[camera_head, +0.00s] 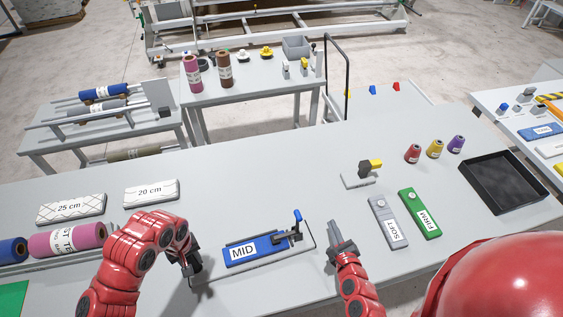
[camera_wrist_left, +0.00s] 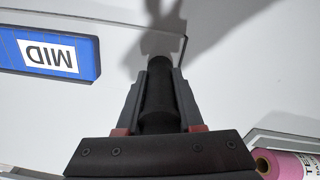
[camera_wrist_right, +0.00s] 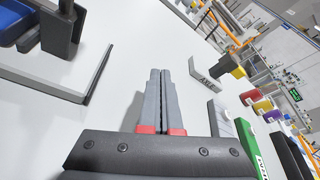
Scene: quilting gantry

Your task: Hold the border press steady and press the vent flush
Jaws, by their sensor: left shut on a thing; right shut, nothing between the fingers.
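The border press appears to be the low grey plate with a raised end (camera_head: 309,238), holding a blue block labelled MID (camera_head: 262,247). A dark clamp piece with a blue-tipped upright (camera_head: 297,217) stands at the block's right end. My left gripper (camera_head: 192,268) is at the press's left end, shut on a black cylindrical grip (camera_wrist_left: 157,98); the grip's foot is hard to see. My right gripper (camera_head: 333,228) is shut and empty, just right of the press and apart from it; its closed fingers show in the right wrist view (camera_wrist_right: 160,75). I cannot make out the vent for certain.
Right of the press lie a grey SOFT block (camera_head: 385,214), a green FIRM block (camera_head: 412,205) and a small plate with a yellow-knobbed piece (camera_head: 355,181). Cones and a black tray (camera_head: 540,193) lie beyond. White 25 cm and 20 cm pieces (camera_head: 150,188) lie behind my left arm.

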